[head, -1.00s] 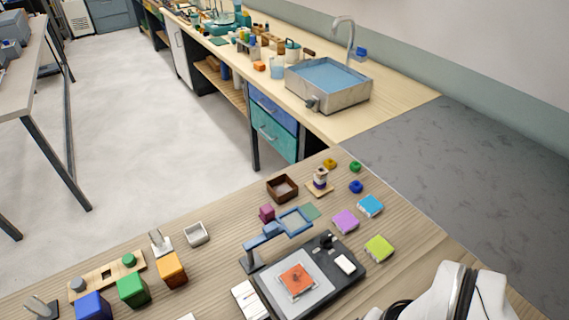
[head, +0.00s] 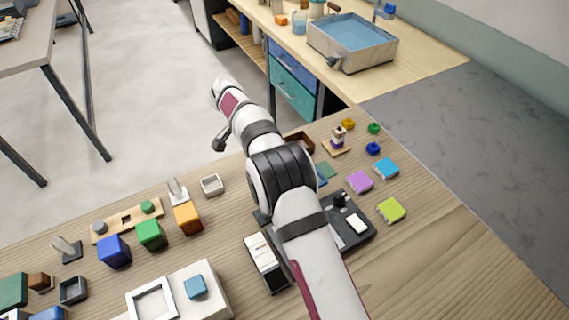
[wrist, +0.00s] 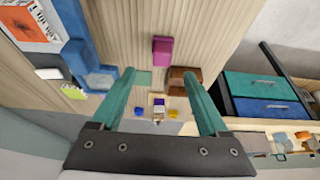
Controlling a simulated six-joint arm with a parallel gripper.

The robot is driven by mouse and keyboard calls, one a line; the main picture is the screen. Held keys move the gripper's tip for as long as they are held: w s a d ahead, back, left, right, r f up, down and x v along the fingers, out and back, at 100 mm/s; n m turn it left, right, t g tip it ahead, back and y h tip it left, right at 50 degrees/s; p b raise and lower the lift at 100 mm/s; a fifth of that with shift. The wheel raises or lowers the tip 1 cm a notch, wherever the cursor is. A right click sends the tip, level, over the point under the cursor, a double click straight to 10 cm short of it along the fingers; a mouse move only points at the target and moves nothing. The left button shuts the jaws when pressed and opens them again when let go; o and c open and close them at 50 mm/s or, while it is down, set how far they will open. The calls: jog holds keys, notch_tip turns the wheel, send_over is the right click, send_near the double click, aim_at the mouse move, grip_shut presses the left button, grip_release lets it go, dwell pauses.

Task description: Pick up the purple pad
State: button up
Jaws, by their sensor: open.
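The purple pad (head: 360,181) is a flat light-purple square lying on the wooden table, right of my arm in the head view. A blue pad (head: 387,168) lies behind it to the right and a yellow-green pad (head: 391,209) in front of it to the right. My gripper (wrist: 158,76) is open and empty in the wrist view, with two teal fingers wide apart. It is over the table and apart from the purple pad, which I cannot make out in the wrist view. A magenta block (wrist: 162,48) stands beyond the fingertips there.
My arm covers the magnifier stand and much of the black-based device (head: 357,238). A brown box (wrist: 183,78), a small ringed stand (head: 338,141) and yellow, green and blue rings lie near the back edge. Bare table is free at right (head: 440,240).

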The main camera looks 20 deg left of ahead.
jog(key=x, duration=0.9)
jog(key=shift+w+d+f, duration=0.1)
jog(key=shift+w+f, duration=0.15)
jog(key=shift+w, duration=0.1)
grip_shut()
notch_tip(320, 180, up, 10)
jog(key=shift+r, duration=0.1)
